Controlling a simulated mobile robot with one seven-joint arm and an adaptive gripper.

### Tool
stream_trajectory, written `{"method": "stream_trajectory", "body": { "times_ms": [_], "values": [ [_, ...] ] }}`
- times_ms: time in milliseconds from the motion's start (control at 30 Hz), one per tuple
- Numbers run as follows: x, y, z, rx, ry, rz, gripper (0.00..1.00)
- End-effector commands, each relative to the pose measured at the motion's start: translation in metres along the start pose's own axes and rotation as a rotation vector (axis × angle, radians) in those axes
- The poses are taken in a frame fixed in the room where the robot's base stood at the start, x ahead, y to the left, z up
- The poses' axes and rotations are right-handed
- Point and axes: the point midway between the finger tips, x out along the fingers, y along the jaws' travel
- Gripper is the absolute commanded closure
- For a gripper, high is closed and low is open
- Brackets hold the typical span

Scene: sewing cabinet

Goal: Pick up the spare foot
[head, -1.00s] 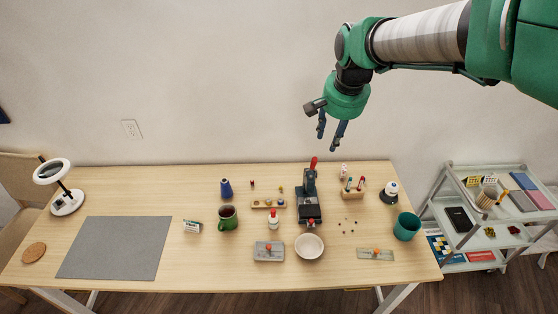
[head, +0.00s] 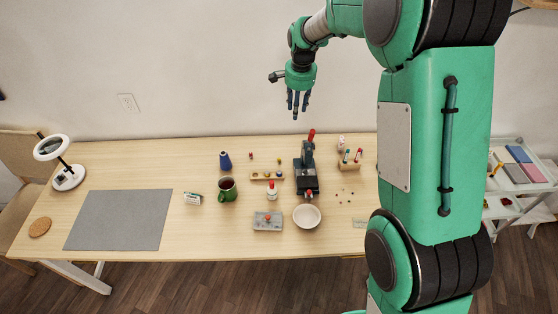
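I cannot tell for sure which thing is the spare foot. Small candidates are a wooden block with several small pieces (head: 266,176), a grey plate with a red knob (head: 267,221), and several tiny dark bits (head: 345,195) on the table. My gripper (head: 298,112) is open and empty, fingers pointing down. It hangs in front of the wall, high above the back of the table and apart from everything on it. My arm hides the table's right end.
A dark press with a red handle (head: 307,170) stands upright below my gripper. Around it are a green mug (head: 227,192), a white bowl (head: 306,217), a blue vase (head: 225,161) and a glue bottle (head: 271,190). A grey mat (head: 118,220) lies clear at left. A shelf cart (head: 520,172) stands right.

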Motion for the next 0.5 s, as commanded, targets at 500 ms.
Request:
{"method": "stream_trajectory", "body": {
  "times_ms": [500],
  "values": [
    [0.140, -0.059, -0.012, 0.165, -0.048, 0.068, 0.66]
  ]
}}
